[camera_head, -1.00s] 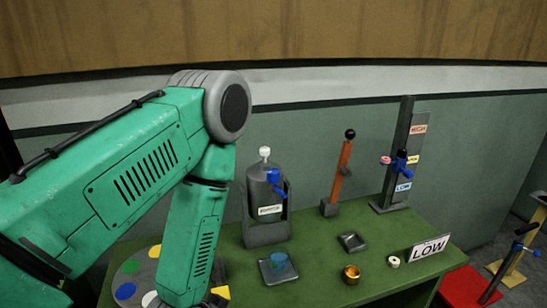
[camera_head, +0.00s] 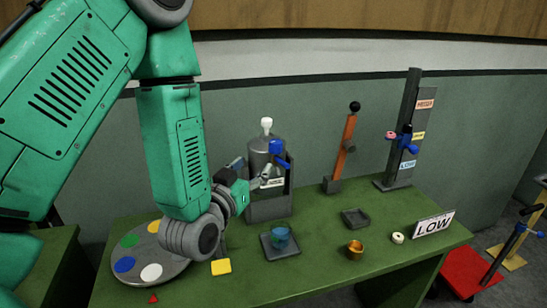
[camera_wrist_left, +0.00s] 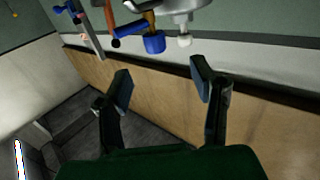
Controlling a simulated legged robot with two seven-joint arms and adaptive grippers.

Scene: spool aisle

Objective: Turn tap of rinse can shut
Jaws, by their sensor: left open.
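The rinse can (camera_head: 258,158) is a grey bottle with a white cap in a dark stand on the green table. Its blue tap (camera_head: 277,147) is on its upper right front, with a blue handle slanting down. In the left wrist view, the blue tap (camera_wrist_left: 153,43) and white cap show at the top, beyond the fingertips. My left gripper (camera_head: 251,172) is open in front of the can's lower left, left of and below the tap. Its spread fingers show empty in the left wrist view (camera_wrist_left: 162,83). My gripper covers part of the can and its label. My right gripper is out of view.
A blue-green cup (camera_head: 281,237) stands on a small dark tray below the tap. A round palette (camera_head: 150,258) and yellow block (camera_head: 221,267) lie left.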

